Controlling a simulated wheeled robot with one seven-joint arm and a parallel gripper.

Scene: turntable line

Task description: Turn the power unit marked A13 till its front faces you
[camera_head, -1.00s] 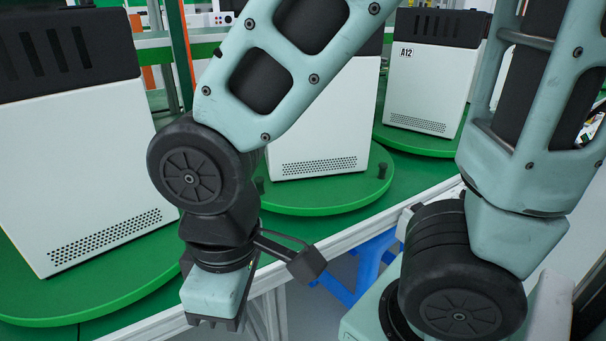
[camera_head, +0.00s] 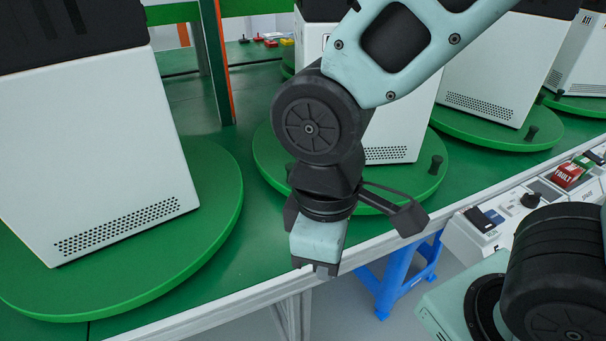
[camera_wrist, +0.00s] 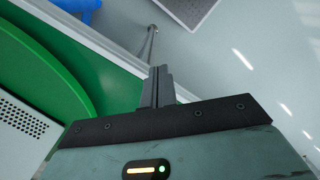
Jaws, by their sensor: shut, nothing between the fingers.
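No mark reading A13 is legible. A large white power unit (camera_head: 95,150) with a black top and a perforated strip stands on a green turntable (camera_head: 225,185) at left; no mark shows on it. A second unit (camera_head: 395,135) on the middle turntable (camera_head: 268,155) is mostly hidden behind my arm; only a sliver of a mark shows at its upper left. My gripper (camera_head: 317,268) points down in front of the middle turntable, over the table's front edge. In the wrist view my gripper (camera_wrist: 157,88) is shut and empty, apart from a turntable's rim (camera_wrist: 80,60).
A black peg (camera_head: 436,165) rises from the middle turntable. A control panel (camera_head: 490,228) with a red FAULT button is at right. A blue stand (camera_head: 390,285) is below the table.

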